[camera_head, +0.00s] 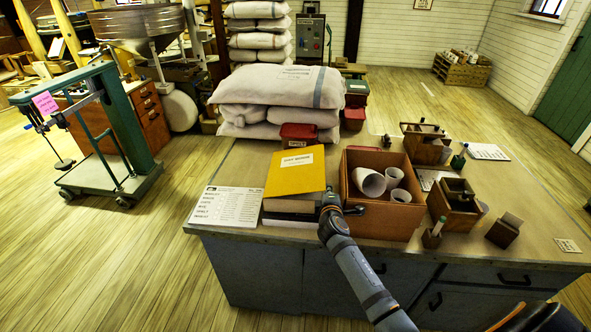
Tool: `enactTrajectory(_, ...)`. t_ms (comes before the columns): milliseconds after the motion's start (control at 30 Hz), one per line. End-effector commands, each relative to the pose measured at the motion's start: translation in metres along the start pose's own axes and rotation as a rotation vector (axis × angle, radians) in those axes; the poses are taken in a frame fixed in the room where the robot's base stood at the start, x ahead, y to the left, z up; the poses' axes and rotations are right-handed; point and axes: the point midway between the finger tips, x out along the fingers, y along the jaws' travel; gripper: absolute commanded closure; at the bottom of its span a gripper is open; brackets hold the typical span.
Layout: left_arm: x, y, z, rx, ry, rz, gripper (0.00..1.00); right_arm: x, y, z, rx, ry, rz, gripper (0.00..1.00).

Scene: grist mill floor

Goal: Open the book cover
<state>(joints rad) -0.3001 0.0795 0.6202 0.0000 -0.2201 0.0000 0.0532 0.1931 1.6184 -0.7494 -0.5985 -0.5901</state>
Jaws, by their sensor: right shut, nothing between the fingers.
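A book with a yellow cover (296,172) and a small white label lies near the front edge of the table, on top of a darker stack (291,205). The yellow cover looks tilted, its far edge higher in the picture. Whether it is lifted off its pages I cannot tell. My right gripper (329,197) is shut and empty at the right front corner of the book, close against its edge. Whether it touches the cover is unclear. My left gripper is not in view.
A brown box (381,220) with white paper cups or rolls stands just right of my right gripper. A printed sheet (228,206) lies left of the book. Flour sacks (278,88) and a red tub (299,135) are behind. Wooden grinders (454,204) stand at the right.

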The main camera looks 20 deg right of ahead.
Motion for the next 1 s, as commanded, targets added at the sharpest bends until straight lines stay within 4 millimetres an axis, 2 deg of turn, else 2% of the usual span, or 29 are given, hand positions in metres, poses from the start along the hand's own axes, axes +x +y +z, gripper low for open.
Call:
enactTrajectory(233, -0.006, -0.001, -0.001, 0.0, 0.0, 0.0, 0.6, -0.001, 0.005, -0.001, 0.0, 0.0, 0.0, 1.0)
enactTrajectory(567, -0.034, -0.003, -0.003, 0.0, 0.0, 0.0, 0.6, -0.009, 0.034, -0.007, 0.001, 0.0, -0.001, 1.0)
enactTrajectory(767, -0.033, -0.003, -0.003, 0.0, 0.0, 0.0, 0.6, -0.009, 0.033, -0.008, 0.0, 0.0, -0.001, 1.0)
enactTrajectory(1000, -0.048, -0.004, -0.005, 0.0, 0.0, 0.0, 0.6, -0.013, 0.049, -0.015, 0.002, 0.001, -0.001, 1.0)
